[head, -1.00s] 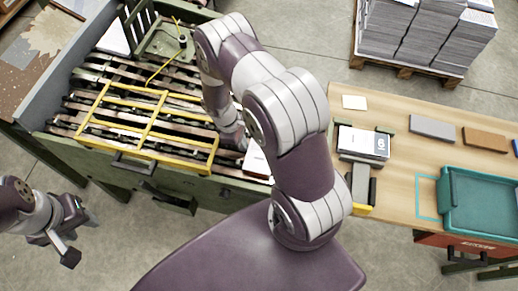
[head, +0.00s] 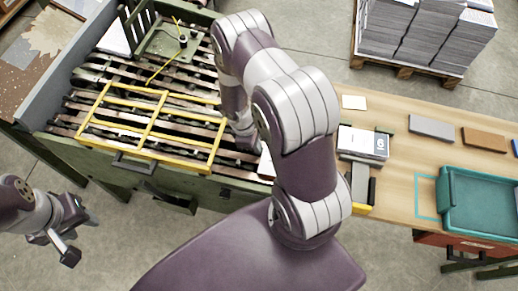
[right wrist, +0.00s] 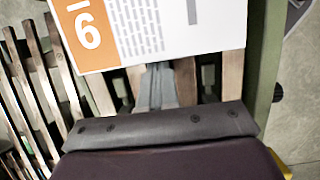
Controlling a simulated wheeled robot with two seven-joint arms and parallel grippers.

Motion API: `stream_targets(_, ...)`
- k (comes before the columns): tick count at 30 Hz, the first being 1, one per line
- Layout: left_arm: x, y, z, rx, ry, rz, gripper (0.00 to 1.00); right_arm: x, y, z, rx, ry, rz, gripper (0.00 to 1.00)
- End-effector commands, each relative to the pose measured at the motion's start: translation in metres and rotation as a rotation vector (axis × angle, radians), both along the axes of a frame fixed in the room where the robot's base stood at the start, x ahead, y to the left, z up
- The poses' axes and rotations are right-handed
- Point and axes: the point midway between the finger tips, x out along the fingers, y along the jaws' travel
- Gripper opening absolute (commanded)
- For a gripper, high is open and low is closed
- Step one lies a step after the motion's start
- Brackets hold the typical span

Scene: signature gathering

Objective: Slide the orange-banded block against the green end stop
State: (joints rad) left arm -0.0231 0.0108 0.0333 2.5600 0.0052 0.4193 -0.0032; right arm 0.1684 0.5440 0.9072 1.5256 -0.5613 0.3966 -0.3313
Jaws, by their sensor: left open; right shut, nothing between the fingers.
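The orange-banded block (right wrist: 150,35) fills the top of the right wrist view. It has a white face with grey print and an orange band with a 6 at its left. In the head view only a sliver of a white block (head: 266,166) shows beside my right arm. My right gripper (right wrist: 156,82) is shut and empty at the block's near edge; I cannot tell if it touches. My arm hides it in the head view. A green rail (right wrist: 266,60) stands right of the block; I cannot tell if it is the end stop. My left gripper (head: 72,243) is open, over the floor.
Dark slats run across the green bench (head: 95,180), with a yellow frame (head: 150,122) over their left part. The wooden table (head: 405,190) at right holds a white stack (head: 360,143), loose blocks and a teal tray (head: 447,215).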

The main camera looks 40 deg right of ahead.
Motion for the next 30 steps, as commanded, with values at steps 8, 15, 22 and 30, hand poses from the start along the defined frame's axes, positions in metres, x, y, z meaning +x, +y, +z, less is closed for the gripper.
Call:
stream_targets(8, 0.0, 0.0, -0.001, 0.0, 0.0, 0.0, 0.43, -0.007, -0.007, 0.0, -0.001, 0.001, 0.0, 0.0)
stream_targets(15, 0.0, 0.0, 0.002, 0.0, 0.0, 0.0, 0.43, 0.001, 0.001, 0.001, 0.0, 0.001, 0.002, 0.0)
stream_targets(22, 0.0, 0.0, 0.002, 0.0, 0.0, 0.0, 0.43, 0.004, 0.004, 0.0, 0.0, 0.0, -0.001, 0.0)
stream_targets(30, 0.0, 0.0, 0.018, 0.0, 0.0, 0.0, 0.43, 0.004, 0.004, 0.017, 0.0, 0.0, -0.001, 0.0)
